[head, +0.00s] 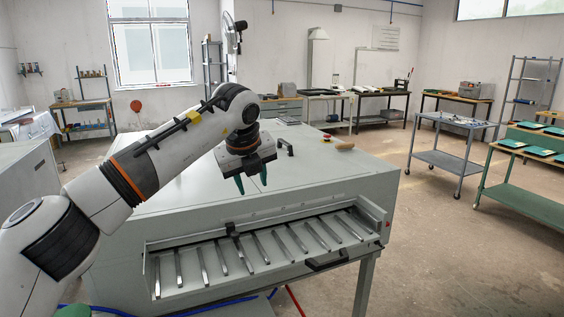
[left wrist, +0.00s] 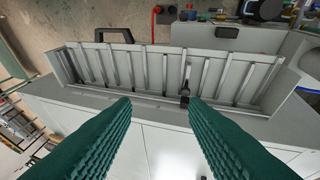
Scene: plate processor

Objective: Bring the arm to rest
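My left arm (head: 140,165) reaches in from the left over a large grey machine (head: 335,185). My left gripper (head: 253,184) has green fingers pointing down, above the machine's top near its front edge. In the left wrist view the two ribbed fingers (left wrist: 160,102) stand wide apart with nothing between them. Below the front edge the machine has a long slotted tray (head: 166,296) with several metal bars. The tray also shows in the left wrist view (left wrist: 62,68), beyond the fingertips and apart from them. My right gripper is not in view.
A black handle (head: 326,262) juts from the machine's front. A red button (head: 327,138) and a tan object (head: 345,146) sit on its top. A grey cart (head: 447,160) and a green bench (head: 520,200) stand to the right. Open floor lies between them and the machine.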

